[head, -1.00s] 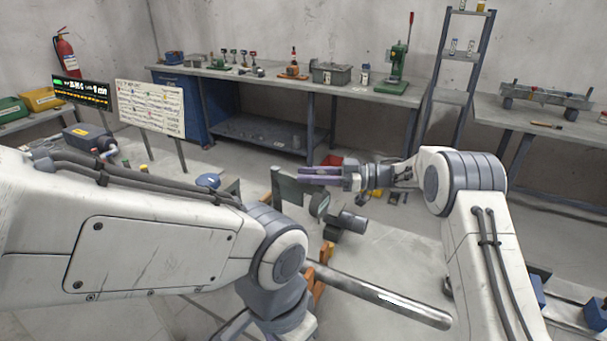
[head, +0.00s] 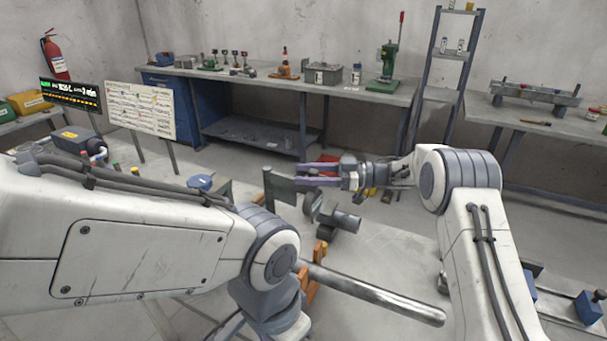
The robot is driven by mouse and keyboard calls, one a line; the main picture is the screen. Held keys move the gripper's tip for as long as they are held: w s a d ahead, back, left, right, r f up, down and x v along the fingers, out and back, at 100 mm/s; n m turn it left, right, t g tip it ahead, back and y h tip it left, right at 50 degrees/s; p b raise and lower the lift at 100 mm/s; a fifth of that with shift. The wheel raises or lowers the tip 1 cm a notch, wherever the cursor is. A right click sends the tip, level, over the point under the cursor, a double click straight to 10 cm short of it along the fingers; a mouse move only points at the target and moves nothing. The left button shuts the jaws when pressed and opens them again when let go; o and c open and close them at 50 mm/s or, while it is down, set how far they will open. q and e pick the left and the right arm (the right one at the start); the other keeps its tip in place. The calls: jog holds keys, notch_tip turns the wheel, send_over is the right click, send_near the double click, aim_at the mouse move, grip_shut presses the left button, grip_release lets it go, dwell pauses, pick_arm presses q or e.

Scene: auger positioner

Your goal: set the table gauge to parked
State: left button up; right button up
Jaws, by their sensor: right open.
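A machine stands on the floor in the middle of the head view. It has a grey-green upright plate (head: 279,187), a dark round part (head: 309,207) and a grey motor-like cylinder (head: 345,220). I cannot tell which part is the table gauge, nor read its setting. My right gripper (head: 296,174) points left above the machine's plate and round part. Its two purple fingers are apart with nothing between them; whether they touch the machine I cannot tell. My left arm crosses the front left and hides part of the machine; its gripper is not in view.
A long metal bar (head: 375,295) runs to the right from behind my left arm, beside orange parts (head: 311,275). A workbench (head: 290,84) with tools stands along the back wall. A sign board (head: 141,109) stands at left.

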jog(key=d+b, duration=0.2)
jog(key=d, duration=0.8)
jog(key=shift+w, duration=0.25)
jog(key=w+a+r+m+t+h, duration=0.4)
jog(key=a+r+m+t+h, duration=0.4)
jog(key=a+t, duration=0.4)
jog(key=s+d+f+m+g+h, duration=0.1)
jog(key=s+d+f+g+h, duration=0.2)
jog(key=s, duration=1.1)
jog(key=s+d+f+m+g+h, duration=0.1)
jog(key=s+d+f+g+h, duration=0.2)
jog(key=s+f, duration=0.4)
jog(key=s+d+f+m+g+h, duration=0.1)
jog(key=s+d+f+g+h, duration=0.2)
jog(key=s, duration=2)
jog(key=d+f+g, duration=0.2)
jog(key=d, duration=0.1)
